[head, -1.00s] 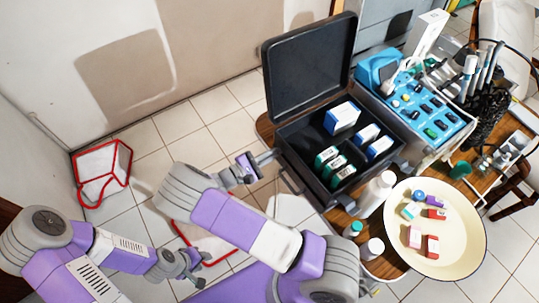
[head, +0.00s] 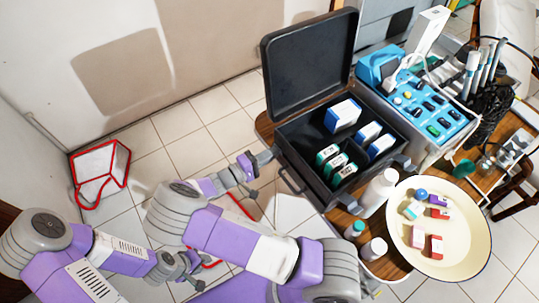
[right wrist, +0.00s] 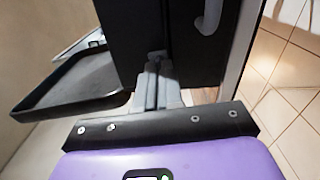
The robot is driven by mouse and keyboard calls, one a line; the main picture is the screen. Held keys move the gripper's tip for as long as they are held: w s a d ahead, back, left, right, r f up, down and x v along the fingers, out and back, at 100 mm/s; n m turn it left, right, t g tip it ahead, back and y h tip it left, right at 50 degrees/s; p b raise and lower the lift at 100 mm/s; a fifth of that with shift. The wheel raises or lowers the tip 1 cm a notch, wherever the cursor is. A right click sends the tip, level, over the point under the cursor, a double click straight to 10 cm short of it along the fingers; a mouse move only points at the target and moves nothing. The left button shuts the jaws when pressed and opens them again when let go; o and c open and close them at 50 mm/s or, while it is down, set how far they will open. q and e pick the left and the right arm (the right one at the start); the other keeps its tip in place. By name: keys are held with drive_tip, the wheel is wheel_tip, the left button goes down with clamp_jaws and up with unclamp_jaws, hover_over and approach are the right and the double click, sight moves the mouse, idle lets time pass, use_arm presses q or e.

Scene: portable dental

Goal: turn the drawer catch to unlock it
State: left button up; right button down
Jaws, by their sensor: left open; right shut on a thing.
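The dark case (head: 318,196) stands on the wooden table with its lid (head: 308,68) open. My right gripper (head: 266,157) reaches the case's left side and is shut. In the right wrist view its grey fingers (right wrist: 156,84) are closed against the dark case wall (right wrist: 133,35). The drawer catch is hidden between or behind the fingers, so its angle cannot be told. A pale handle (right wrist: 208,17) shows beside the fingers in that view. My left gripper (head: 192,274) is open and empty, low over the floor, away from the case.
Small boxes (head: 342,116) lie in the case. White bottles (head: 378,192) and a cream basin (head: 466,258) holding small items stand close on the right. A blue instrument unit (head: 420,112) is behind. A red-edged frame (head: 102,172) is at left. Floor left of the case is mostly clear.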

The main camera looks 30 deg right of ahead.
drive_tip(key=shift+m, duration=0.6)
drive_tip(key=c, duration=1.3)
unclamp_jaws()
drive_tip(key=shift+a, duration=0.1)
drive_tip(key=a, duration=0.5)
drive_tip(key=a+p, duration=0.1)
drive_tip(key=a, duration=0.1)
drive_tip(key=shift+s+a, duration=0.2)
drive_tip(key=shift+s, duration=0.1)
